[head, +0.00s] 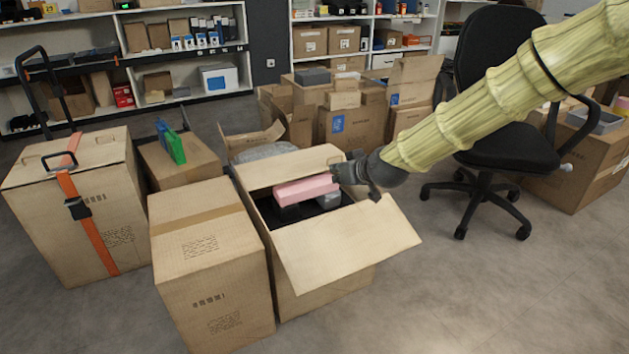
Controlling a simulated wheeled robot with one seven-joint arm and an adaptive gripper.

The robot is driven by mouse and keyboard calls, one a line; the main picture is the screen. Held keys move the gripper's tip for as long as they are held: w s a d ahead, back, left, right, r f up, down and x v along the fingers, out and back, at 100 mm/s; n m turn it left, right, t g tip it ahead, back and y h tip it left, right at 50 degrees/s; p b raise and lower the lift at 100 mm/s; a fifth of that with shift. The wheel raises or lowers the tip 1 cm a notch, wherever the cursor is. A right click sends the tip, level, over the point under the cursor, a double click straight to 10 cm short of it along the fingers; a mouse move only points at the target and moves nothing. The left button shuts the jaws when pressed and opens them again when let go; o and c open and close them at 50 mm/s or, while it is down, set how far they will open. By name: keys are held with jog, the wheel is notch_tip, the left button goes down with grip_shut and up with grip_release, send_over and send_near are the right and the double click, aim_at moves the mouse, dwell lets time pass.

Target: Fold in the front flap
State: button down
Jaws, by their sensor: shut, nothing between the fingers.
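An open cardboard carton stands on the floor in the middle of the head view, its left rim (251,207) exposed. Its front flap (350,246) is spread outward, sloping away from the opening toward the lower right. The back flap (287,166) lies inward over the far part of the opening. Inside are a pink box (305,189) and dark items. My gripper (356,178) is shut and empty, near the carton's right back corner, beyond the front flap and apart from it. Whether it touches the carton I cannot tell.
A closed carton (210,265) stands close on the left, and a strapped carton (65,215) farther left. Piled cartons (340,122) stand behind. An office chair (500,155) is on the right. The floor (480,290) at front right is clear.

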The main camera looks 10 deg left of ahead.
jog(key=s+d+f+p+x, duration=0.1)
jog(key=f+x, duration=0.1)
jog(key=x, duration=1.6)
jog(key=shift+f, duration=0.2)
notch_tip(320, 180, up, 7)
jog(key=p, duration=0.5)
jog(key=shift+w+a, duration=0.25)
dwell(0.3)
